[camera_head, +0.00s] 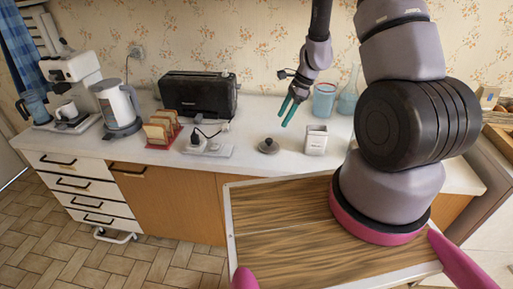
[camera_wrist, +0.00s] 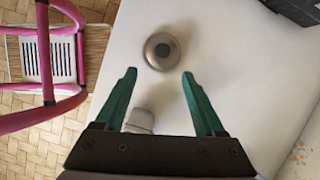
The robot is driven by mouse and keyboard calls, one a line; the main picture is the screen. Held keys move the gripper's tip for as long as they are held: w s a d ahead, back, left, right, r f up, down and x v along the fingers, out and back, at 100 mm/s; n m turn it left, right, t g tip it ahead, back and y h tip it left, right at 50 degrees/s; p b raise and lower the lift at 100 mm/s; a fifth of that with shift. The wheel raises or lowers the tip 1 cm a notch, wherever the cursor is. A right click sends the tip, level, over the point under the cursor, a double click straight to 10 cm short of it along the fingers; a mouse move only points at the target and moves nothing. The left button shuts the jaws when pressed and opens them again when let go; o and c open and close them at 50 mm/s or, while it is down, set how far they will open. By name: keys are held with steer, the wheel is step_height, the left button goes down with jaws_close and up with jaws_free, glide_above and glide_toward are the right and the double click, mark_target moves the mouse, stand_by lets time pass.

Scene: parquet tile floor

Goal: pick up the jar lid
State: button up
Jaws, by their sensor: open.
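The jar lid (camera_head: 268,146) is a small round grey lid with a dark knob, lying on the white counter. In the wrist view the lid (camera_wrist: 162,50) lies just beyond the fingertips, between their lines. My gripper (camera_head: 289,110) has teal fingers and hangs above the counter, a little right of the lid in the head view. In the wrist view my gripper (camera_wrist: 158,74) is open with nothing between its fingers. A white square jar (camera_head: 316,140) stands right of the lid; in the wrist view the jar (camera_wrist: 140,120) is partly hidden behind the gripper.
On the counter (camera_head: 250,165) stand a black toaster (camera_head: 199,94), a red rack with toast (camera_head: 161,130), a white kettle (camera_head: 118,104), a coffee machine (camera_head: 72,85) and a blue glass container (camera_head: 324,100).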

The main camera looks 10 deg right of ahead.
glide_above(271, 139)
steer(key=d, duration=0.2)
steer(key=f, duration=0.5)
steer(key=shift+s+f, duration=0.2)
steer(key=shift+s, duration=0.15)
steer(key=shift+w+x, duration=0.15)
steer(key=shift+x, duration=1.25)
steer(key=shift+w+x, duration=0.1)
steer(key=shift+x, duration=1.25)
steer(key=shift+d, duration=0.15)
jaws_close()
